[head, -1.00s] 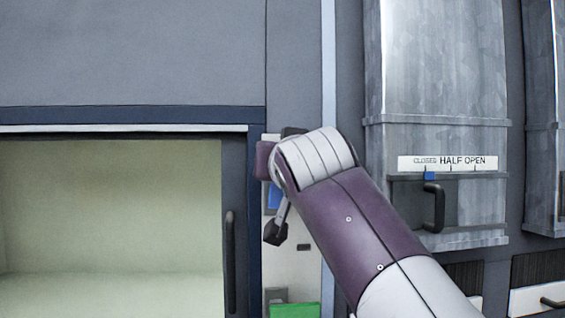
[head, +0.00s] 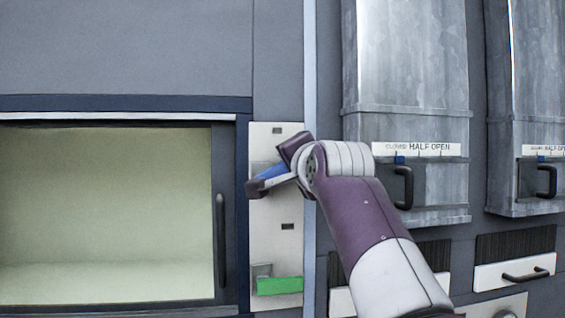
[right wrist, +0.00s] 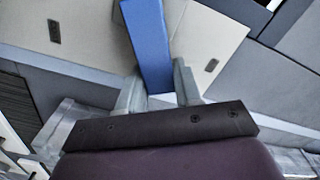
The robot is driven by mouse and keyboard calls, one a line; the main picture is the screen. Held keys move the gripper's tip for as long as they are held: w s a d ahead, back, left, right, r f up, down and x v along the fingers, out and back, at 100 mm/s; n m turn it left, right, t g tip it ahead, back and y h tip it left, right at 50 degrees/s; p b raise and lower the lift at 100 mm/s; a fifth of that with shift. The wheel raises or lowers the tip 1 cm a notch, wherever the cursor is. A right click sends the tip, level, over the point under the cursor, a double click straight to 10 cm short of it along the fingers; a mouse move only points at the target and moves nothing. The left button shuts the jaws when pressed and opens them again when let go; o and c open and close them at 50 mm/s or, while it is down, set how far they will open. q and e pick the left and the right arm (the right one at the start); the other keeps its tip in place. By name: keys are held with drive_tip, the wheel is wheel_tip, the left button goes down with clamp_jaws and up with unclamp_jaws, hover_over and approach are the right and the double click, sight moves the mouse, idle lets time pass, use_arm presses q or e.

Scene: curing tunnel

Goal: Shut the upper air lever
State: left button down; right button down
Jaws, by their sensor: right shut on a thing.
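The upper air lever is a blue bar (head: 272,172) on a tall pale panel to the right of the open-looking chamber. It stands tilted, its left end a little lower than its right. My right gripper (head: 274,184) is at this lever, and its wrist hides part of the lever's right side. In the right wrist view the blue bar (right wrist: 150,42) runs between the two grey fingers, and the gripper (right wrist: 158,90) is shut on it. My left gripper is not in view.
A green lever (head: 280,286) lies level lower on the pale panel (head: 262,235). A dark vertical handle (head: 221,240) stands close by on the left. Grey metal ducts (head: 405,60) with black-handled slides (head: 404,188) are on the right.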

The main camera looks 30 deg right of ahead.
drive_tip(key=f+m, duration=0.1)
drive_tip(key=f+m+b, duration=0.1)
drive_tip(key=m, duration=0.1)
drive_tip(key=shift+d, duration=0.35)
drive_tip(key=shift+d+f+m+b, duration=0.1)
drive_tip(key=shift+f+m+b, duration=0.2)
drive_tip(key=shift+m, duration=0.45)
drive_tip(key=shift+f+m+b, duration=0.2)
drive_tip(key=shift+f+m, duration=0.1)
drive_tip(key=shift+m, duration=0.45)
drive_tip(key=c, duration=0.8)
unclamp_jaws()
drive_tip(key=shift+c, duration=0.2)
drive_tip(key=shift+s, duration=0.1)
drive_tip(key=b+v, duration=0.5)
drive_tip(key=v, duration=0.7)
drive_tip(key=shift+s, duration=0.3)
